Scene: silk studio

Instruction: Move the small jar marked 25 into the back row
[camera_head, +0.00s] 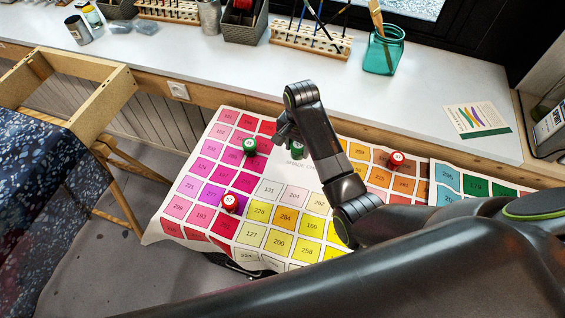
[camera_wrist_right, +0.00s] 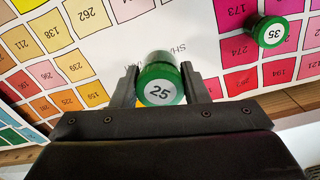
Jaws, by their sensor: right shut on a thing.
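The small green jar marked 25 (camera_wrist_right: 160,86) is between the two fingers of my right gripper (camera_wrist_right: 160,92), label facing the wrist camera. In the head view the right gripper (camera_head: 288,138) reaches down at the blank title area of the colour chart (camera_head: 265,165), and a bit of the green jar (camera_head: 297,151) shows beside it, partly hidden by the arm. I cannot tell whether the jar touches the chart. My left gripper is not in view.
Another green jar, marked 35 (camera_wrist_right: 268,31), stands to the left in the head view (camera_head: 250,147). Red jars stand on the chart, one at front left (camera_head: 230,203), one on the right (camera_head: 396,158). A pale counter (camera_head: 235,72) with a glass jar (camera_head: 383,52) lies behind.

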